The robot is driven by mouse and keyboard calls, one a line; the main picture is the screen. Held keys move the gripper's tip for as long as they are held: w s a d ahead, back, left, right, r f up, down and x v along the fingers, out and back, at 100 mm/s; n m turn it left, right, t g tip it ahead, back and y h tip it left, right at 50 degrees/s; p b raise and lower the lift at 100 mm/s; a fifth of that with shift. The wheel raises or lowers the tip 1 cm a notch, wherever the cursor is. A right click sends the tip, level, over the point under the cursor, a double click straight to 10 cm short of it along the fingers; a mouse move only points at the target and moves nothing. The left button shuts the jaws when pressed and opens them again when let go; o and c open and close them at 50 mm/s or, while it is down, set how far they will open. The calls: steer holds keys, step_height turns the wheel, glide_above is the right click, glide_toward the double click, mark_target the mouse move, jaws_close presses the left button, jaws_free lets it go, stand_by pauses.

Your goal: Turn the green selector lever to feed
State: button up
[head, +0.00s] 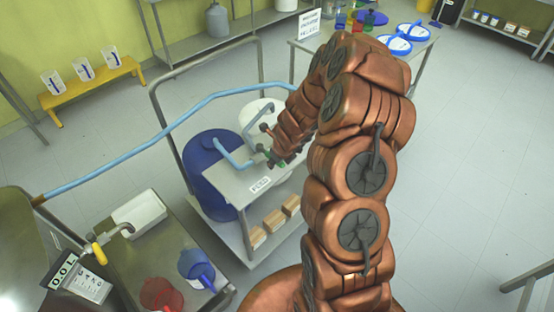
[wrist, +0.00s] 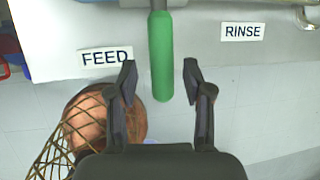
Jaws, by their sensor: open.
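The green selector lever (wrist: 161,60) hangs straight down in the wrist view, between the FEED label (wrist: 105,57) on the left and the RINSE label (wrist: 242,32) on the right. My gripper (wrist: 160,82) is open, with one finger on each side of the lever's lower end. I see gaps between the fingers and the lever on both sides. In the head view my gripper (head: 273,156) is at the cart's top, where a bit of green shows; the FEED label (head: 260,185) is just below it. My arm hides the right side of the cart there.
A steel cart (head: 232,187) carries small boxes (head: 272,220) on its lower shelf. A blue drum (head: 212,165) and light blue pipes (head: 150,143) stand close to its left. A bench with a red jug (head: 161,294) and a blue jug (head: 196,268) is at lower left.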

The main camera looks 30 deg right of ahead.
steer(key=v, duration=1.1)
steer(key=shift+s+r, duration=0.15)
steer(key=shift+r, duration=0.25)
stand_by(0.3)
